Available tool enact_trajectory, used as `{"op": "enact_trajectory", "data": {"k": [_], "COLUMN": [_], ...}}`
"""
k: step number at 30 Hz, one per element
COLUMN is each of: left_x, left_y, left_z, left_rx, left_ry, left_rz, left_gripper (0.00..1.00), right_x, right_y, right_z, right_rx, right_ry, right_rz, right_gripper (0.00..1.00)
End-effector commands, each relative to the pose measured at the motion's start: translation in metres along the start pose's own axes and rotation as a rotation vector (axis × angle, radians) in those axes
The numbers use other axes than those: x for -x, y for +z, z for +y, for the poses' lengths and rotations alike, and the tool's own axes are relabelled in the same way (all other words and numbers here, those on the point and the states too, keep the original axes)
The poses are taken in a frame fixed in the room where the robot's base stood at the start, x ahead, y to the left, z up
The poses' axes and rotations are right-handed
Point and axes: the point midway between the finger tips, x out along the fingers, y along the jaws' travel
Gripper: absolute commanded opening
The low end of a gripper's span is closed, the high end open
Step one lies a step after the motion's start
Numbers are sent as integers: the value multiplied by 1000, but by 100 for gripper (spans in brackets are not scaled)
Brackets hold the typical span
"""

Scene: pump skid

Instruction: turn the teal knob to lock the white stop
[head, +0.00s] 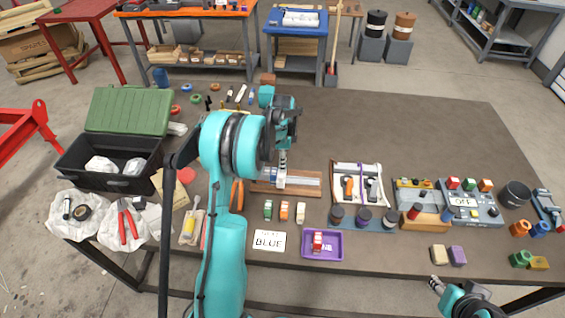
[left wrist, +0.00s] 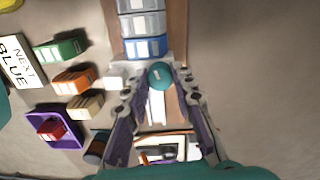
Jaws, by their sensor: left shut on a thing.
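The teal knob (left wrist: 160,75) shows between the fingertips of my left gripper (left wrist: 157,82) in the left wrist view. My left gripper is shut on the knob. The white stop (left wrist: 114,83) shows beside and below the fingers, across the rail (left wrist: 156,106); the fingers hide part of it. In the head view my left gripper (head: 283,157) points down onto the rail on its wooden board (head: 305,191), and the knob is hidden there. Blue and grey blocks (left wrist: 145,46) stand in a row against the stop. My right gripper (head: 437,284) is at the bottom right, small and far from the rail.
Green, orange and cream blocks (head: 300,212) stand in front of the board. A purple tray (head: 335,250) holds a red block, beside a "NEXT BLUE" card (head: 269,241). A white-framed tray (head: 360,166) is close right of the board.

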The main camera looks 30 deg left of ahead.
Motion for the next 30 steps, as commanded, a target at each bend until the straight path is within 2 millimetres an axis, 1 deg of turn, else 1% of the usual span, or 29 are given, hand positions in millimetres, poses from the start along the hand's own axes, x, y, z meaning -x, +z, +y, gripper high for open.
{"op": "enact_trajectory", "data": {"k": [6, 12, 19, 30], "left_x": [0, 0, 0, 0], "left_y": [0, 0, 0, 0], "left_z": [0, 0, 0, 0], "left_rx": [-153, -247, -299, -308], "left_ry": [0, 1, 0, 0], "left_rz": [-5, -7, -9, -9], "left_gripper": [0, 0, 0, 0], "right_x": [-1, -1, -1, -1], "right_y": [1, 1, 1, 1], "right_z": [0, 0, 0, 0], "right_rx": [0, 0, 0, 0], "right_ry": [0, 0, 0, 0], "right_rz": [0, 0, 0, 0], "right_gripper": [40, 40, 40, 40]}}
